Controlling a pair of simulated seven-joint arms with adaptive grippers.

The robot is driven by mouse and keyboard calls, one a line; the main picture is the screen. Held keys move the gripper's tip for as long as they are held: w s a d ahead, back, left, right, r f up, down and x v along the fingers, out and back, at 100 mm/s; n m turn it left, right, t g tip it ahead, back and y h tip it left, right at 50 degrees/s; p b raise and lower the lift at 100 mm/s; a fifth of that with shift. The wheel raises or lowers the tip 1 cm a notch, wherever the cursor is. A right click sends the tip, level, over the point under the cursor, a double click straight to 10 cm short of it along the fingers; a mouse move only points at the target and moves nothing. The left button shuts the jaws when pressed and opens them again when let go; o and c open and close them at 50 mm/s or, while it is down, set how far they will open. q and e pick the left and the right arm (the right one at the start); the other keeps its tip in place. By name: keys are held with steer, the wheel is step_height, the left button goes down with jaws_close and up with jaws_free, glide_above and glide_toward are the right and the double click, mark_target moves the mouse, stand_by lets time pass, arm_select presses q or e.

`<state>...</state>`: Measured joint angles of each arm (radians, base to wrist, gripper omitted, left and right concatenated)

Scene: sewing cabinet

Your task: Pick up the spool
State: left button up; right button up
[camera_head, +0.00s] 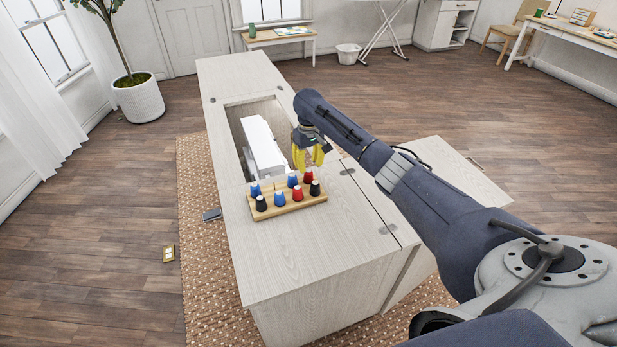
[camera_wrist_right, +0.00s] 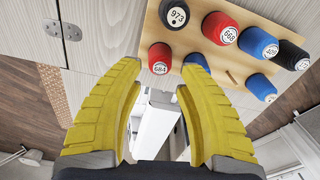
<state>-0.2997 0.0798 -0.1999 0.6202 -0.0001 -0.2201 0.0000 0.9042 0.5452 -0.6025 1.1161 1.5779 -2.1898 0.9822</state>
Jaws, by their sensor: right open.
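Several red, blue and black spools stand on a wooden rack (camera_head: 284,210) on the cabinet top. In the right wrist view they carry number labels. My right gripper (camera_head: 306,160) has yellow fingers and hangs just behind the rack in the head view. In the right wrist view my right gripper (camera_wrist_right: 158,85) is open and empty. A red spool marked 684 (camera_wrist_right: 160,58) is just beyond the gap between its fingertips. A blue spool (camera_wrist_right: 195,65) is close to the right finger, partly hidden. Which spool is meant cannot be told. My left gripper is not in view.
The pale wood cabinet (camera_head: 290,260) has an open recess with a white sewing machine (camera_head: 262,145) behind the rack. Metal hinges (camera_head: 388,228) lie flat on its top. The cabinet top in front of the rack is clear.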

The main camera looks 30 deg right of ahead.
mark_target(309, 172)
steer(key=shift+f, duration=2.35)
steer(key=c, duration=0.8)
